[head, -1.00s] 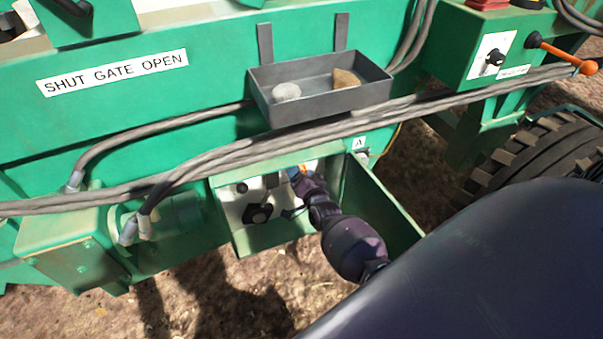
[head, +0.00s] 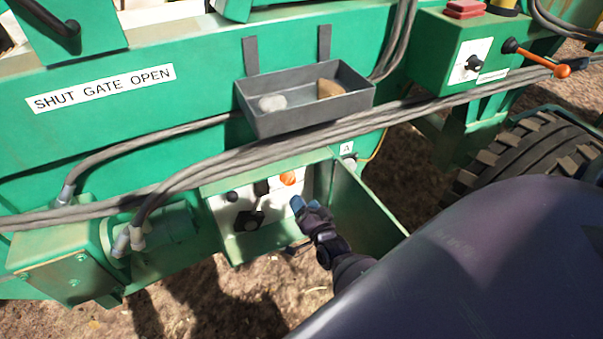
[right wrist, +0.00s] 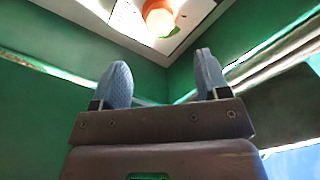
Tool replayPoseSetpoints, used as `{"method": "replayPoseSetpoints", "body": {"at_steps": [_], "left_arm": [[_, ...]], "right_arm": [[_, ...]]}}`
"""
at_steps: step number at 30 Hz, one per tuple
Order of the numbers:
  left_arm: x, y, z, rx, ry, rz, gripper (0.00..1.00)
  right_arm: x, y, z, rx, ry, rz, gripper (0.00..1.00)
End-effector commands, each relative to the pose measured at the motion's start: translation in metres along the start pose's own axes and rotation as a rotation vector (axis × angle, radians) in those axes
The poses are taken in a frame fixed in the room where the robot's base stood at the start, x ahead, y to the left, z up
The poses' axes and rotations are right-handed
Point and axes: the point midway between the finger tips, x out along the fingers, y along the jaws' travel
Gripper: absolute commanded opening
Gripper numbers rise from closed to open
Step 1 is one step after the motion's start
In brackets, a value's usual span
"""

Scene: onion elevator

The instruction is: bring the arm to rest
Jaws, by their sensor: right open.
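My right gripper (head: 298,208) is in front of the opening of a green control box low on the machine. In the right wrist view its two blue-grey fingers (right wrist: 165,85) stand apart with nothing between them. An orange round knob (head: 288,179) sits on the box's white panel (head: 225,212). The knob also shows beyond the fingertips in the right wrist view (right wrist: 160,18), apart from them. My right arm comes in from the lower right and hides part of the box's lower right side. My left gripper is not in view.
The box's green door (head: 365,210) stands open close to the right of my gripper. Thick grey cables (head: 210,165) cross just above the box. A grey tray (head: 300,122) with two lumps hangs above them. A large tyre (head: 530,155) is at the right. Bare ground lies below.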

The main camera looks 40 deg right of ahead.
Motion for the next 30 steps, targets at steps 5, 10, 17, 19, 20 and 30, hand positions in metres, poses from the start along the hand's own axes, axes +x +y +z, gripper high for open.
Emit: {"method": "replayPoseSetpoints", "body": {"at_steps": [5,10,17,19,20,30], "left_arm": [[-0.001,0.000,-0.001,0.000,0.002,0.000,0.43],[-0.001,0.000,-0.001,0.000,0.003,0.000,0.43],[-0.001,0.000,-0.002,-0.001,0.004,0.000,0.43],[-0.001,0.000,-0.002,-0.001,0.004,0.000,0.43],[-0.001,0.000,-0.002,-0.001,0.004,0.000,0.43],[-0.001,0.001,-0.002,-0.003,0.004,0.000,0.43]], "right_arm": [[-0.004,0.000,0.000,0.000,0.000,0.000,0.69],[-0.003,0.000,0.000,0.000,0.000,0.000,0.69],[-0.003,0.000,0.000,0.000,0.000,0.000,0.69],[-0.003,0.000,0.000,-0.002,0.000,0.000,0.69],[-0.003,0.000,0.000,-0.005,0.000,0.000,0.69],[0.004,-0.029,0.009,-0.337,-0.170,-0.001,0.69]]}}
